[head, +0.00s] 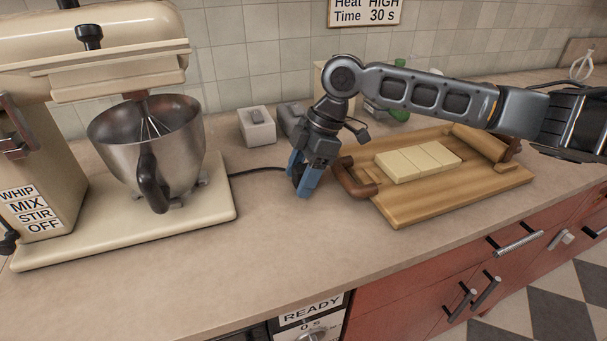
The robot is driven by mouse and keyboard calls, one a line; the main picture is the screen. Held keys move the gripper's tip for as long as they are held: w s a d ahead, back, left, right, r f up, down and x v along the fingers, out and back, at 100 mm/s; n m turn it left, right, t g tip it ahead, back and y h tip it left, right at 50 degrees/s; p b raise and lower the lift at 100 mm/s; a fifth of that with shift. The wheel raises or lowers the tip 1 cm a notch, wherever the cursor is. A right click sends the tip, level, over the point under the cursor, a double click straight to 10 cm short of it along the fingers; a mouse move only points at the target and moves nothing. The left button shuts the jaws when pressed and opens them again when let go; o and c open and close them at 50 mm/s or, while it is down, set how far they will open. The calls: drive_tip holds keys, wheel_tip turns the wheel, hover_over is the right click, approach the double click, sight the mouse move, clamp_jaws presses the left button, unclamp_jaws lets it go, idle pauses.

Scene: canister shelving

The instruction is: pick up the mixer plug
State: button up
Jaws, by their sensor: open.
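The cream stand mixer (110,60) with its steel bowl (150,140) stands on the left of the counter. Its black cable (258,171) runs right from the mixer base to my gripper (302,184). The plug itself cannot be made out; the cable's end is hidden at or behind the blue fingers. My gripper points down, with its fingertips low near the counter, between the mixer and the wooden board. It is open. I cannot tell whether the plug lies between the fingers.
A wooden board (460,198) with pale blocks (418,160) and a brown handle (357,183) lies close right of my gripper. A white box (257,128) with a grey top piece stands behind, near the tiled wall. The counter front (270,235) is clear.

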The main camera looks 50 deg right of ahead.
drive_tip(key=shift+f, duration=0.1)
drive_tip(key=c, duration=1)
drive_tip(key=shift+r, duration=0.2)
drive_tip(key=shift+c, duration=0.2)
